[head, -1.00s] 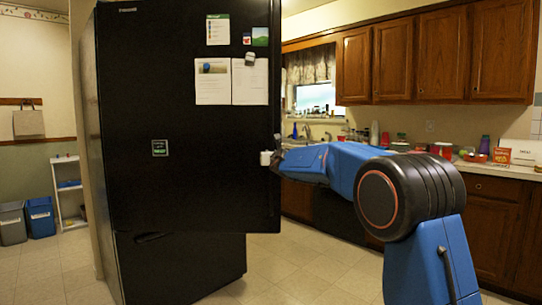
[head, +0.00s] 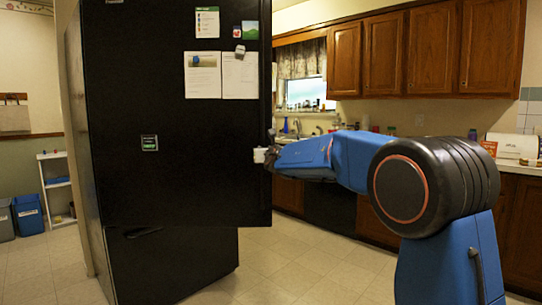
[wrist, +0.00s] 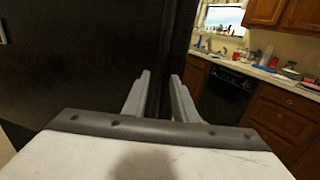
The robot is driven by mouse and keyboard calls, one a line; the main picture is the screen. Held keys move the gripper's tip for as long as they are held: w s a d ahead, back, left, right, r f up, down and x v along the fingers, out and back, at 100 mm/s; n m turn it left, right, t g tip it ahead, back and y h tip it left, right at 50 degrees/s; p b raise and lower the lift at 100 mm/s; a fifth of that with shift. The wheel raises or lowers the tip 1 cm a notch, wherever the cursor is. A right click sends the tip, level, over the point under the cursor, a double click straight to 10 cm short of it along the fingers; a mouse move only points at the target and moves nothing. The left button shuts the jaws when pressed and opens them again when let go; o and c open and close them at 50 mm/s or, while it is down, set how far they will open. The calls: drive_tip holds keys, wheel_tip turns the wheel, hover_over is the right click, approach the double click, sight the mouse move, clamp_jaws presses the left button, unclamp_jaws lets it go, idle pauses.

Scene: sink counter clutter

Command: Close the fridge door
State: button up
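The black fridge (head: 170,265) stands at the left in the head view. Its upper door (head: 190,130) carries papers and magnets, and its right edge juts past the lower section, so the door stands somewhat open. My gripper (head: 262,155) is at this right edge, at about mid-height of the door. In the wrist view my gripper's two fingers (wrist: 160,95) are apart, with the dark door edge (wrist: 165,65) seen between and beyond them. I cannot tell whether they touch the door. The fridge interior is hidden.
Brown cabinets (head: 430,60) and a counter with a sink and clutter run along the right. A dark dishwasher (wrist: 226,95) is below the counter. The tiled floor (head: 290,260) before the fridge is clear. A small white shelf (head: 58,188) and bins (head: 28,213) stand at the far left.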

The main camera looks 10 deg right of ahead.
drive_tip(key=s+d, duration=0.1)
drive_tip(key=s, duration=1)
drive_tip(key=shift+s, duration=0.1)
